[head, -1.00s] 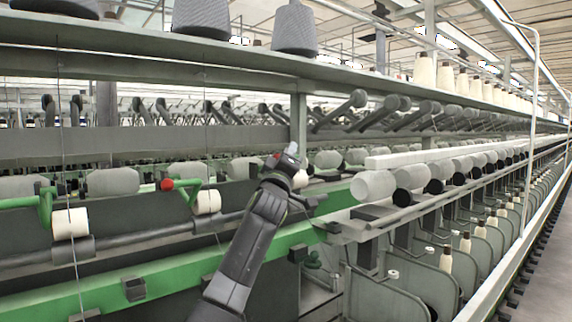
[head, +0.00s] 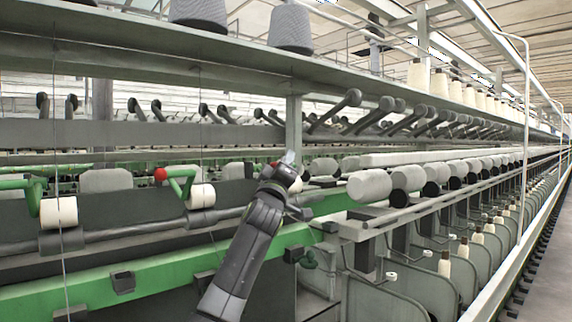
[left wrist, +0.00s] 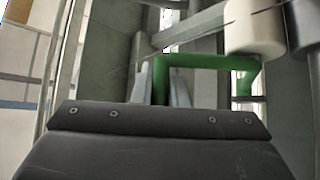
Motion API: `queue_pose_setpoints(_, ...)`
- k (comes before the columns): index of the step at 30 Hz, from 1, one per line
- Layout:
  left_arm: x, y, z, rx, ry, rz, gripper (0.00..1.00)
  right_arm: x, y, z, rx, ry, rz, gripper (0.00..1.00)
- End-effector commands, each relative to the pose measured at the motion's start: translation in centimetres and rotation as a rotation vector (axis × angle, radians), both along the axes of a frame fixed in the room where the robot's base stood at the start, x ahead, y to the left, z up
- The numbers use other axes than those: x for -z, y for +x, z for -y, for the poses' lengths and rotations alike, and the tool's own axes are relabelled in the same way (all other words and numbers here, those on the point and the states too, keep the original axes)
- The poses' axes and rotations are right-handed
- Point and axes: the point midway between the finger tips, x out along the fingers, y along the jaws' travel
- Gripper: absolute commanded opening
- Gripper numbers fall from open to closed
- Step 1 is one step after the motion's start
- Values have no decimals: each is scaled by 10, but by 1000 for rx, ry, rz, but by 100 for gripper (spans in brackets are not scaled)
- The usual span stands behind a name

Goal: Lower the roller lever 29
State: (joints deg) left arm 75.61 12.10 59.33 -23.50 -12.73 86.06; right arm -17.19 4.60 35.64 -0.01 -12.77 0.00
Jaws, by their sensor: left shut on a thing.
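My left gripper (head: 287,164) is at the machine's green rail in the middle of the head view. Its fingers also show in the left wrist view (left wrist: 162,88), shut on a green roller lever (left wrist: 205,61). The lever's bar runs right from between the fingers and bends near a white roller (left wrist: 255,32). In the head view the gripper and wrist hide most of this lever. My right gripper is not in view.
Another green lever with a red knob (head: 160,174) and a white roller (head: 201,196) stands left of my arm. A row of white cylinders (head: 369,185) runs away at right. A shelf with grey cones (head: 290,28) is above. An aisle (head: 545,270) lies at far right.

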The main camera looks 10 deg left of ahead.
Motion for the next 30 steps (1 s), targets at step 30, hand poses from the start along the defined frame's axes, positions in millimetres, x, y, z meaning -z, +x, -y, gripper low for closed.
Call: queue_pose_setpoints(30,29,-36,-3,2,-2,-3,35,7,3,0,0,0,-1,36)
